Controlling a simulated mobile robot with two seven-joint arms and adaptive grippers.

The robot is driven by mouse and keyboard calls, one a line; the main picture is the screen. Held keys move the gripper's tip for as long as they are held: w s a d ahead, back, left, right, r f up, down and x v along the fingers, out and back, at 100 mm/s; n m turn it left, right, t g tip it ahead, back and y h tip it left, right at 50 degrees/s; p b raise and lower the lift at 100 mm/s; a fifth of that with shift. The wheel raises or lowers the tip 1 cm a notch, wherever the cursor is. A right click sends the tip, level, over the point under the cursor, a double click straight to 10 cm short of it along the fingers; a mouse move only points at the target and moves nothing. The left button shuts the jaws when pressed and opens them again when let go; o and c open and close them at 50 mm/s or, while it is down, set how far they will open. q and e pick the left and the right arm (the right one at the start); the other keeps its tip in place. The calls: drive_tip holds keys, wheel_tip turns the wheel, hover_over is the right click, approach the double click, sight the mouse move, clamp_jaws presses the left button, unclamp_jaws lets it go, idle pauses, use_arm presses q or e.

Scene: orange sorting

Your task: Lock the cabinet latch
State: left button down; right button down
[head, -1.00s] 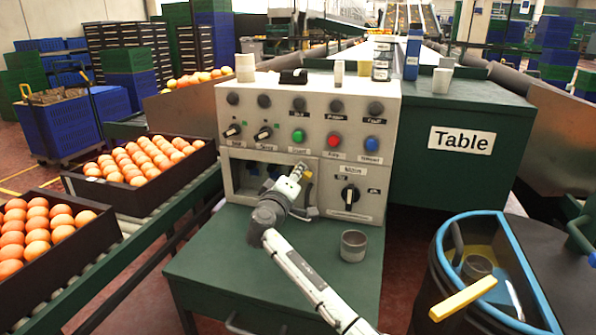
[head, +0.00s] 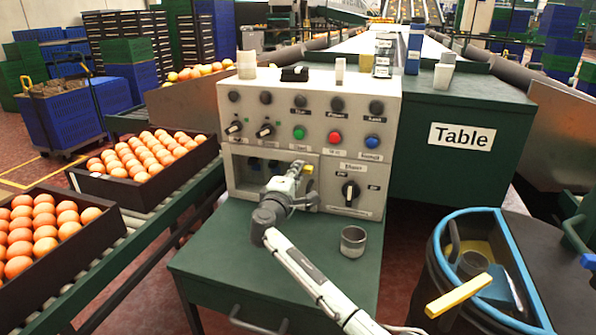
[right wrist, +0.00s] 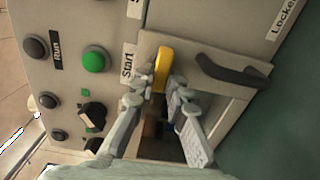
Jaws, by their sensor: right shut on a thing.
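The grey cabinet (head: 335,105) stands on the green table, with buttons and knobs on its front. A yellow latch (right wrist: 162,66) sits at the edge of the lower compartment's door frame (right wrist: 190,58); it also shows small in the head view (head: 309,169). My right gripper (right wrist: 163,86) is shut on the yellow latch, with a finger on either side of its near end. In the head view the right gripper (head: 297,170) is at the compartment's upper right and hides part of the door. A black handle (right wrist: 232,71) is beside the latch. My left gripper is not in view.
A grey cup (head: 353,241) stands on the green table right of my arm. A black rotary knob (head: 350,190) is on the cabinet right of the gripper. Small containers stand on the cabinet top. Orange crates (head: 105,190) line the conveyor at left.

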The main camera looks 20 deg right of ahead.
idle(0.3)
drive_tip(key=c, duration=1.5)
unclamp_jaws()
drive_tip(key=shift+c, duration=0.2)
drive_tip(key=v, duration=1.2)
